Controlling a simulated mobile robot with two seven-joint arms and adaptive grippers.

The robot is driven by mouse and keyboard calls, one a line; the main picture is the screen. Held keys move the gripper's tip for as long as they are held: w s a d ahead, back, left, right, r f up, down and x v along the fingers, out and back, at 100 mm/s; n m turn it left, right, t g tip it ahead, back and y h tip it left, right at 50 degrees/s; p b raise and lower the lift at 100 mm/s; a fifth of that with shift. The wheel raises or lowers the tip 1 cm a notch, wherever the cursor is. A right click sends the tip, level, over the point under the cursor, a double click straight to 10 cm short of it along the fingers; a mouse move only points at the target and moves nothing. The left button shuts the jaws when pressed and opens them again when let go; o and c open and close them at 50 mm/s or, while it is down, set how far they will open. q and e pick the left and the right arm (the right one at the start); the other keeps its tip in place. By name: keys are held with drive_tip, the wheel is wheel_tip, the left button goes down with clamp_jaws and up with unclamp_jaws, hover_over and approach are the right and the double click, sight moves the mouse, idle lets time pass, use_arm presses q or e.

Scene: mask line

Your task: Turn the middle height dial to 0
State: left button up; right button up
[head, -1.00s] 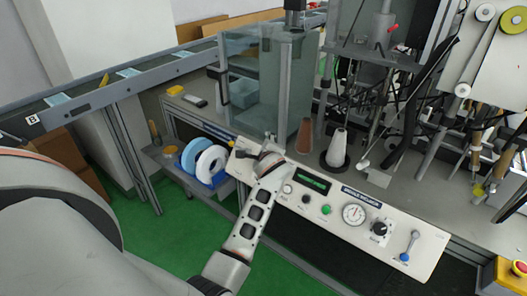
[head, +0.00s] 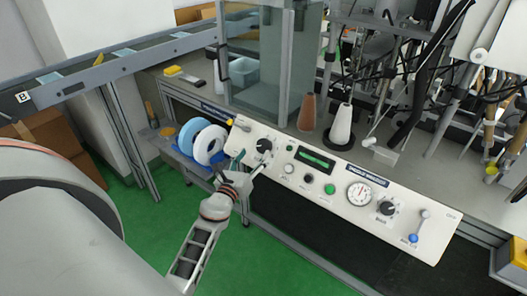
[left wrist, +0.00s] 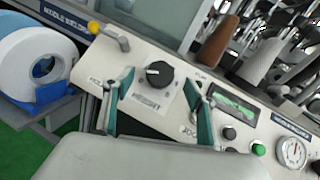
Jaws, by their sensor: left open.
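A white control panel (head: 331,219) slopes along the front of the bench. A black dial (head: 263,146) with a pointer mark is at its left end; it shows large in the left wrist view (left wrist: 159,75). A second black dial (head: 387,208) sits further right, beside a round gauge (head: 360,193). My left gripper (head: 248,167) is open and empty at the panel's left front. In the left wrist view its teal-padded fingers (left wrist: 157,88) stand apart either side of the left dial, with no visible contact. My right gripper is out of view.
A yellow-tipped lever (left wrist: 108,36) sits left of the near dial, and a blue-knobbed lever (head: 419,226) at the panel's right end. Buttons and a green display (head: 315,160) lie between the dials. Blue and white rolls (head: 203,142) stand at left. A glass enclosure (head: 262,60) rises behind.

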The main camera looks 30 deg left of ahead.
sight(263, 147)
use_arm(q)
drive_tip(key=shift+m, duration=0.4)
drive_tip(key=w, duration=0.4)
drive_tip(key=w+f, duration=0.1)
drive_tip(key=w, duration=0.1)
drive_tip(key=shift+a+b, duration=0.25)
drive_tip(key=shift+b, duration=0.05)
drive_tip(key=shift+w+a, duration=0.1)
drive_tip(key=shift+w, duration=0.6)
drive_tip(key=shift+c, duration=0.3)
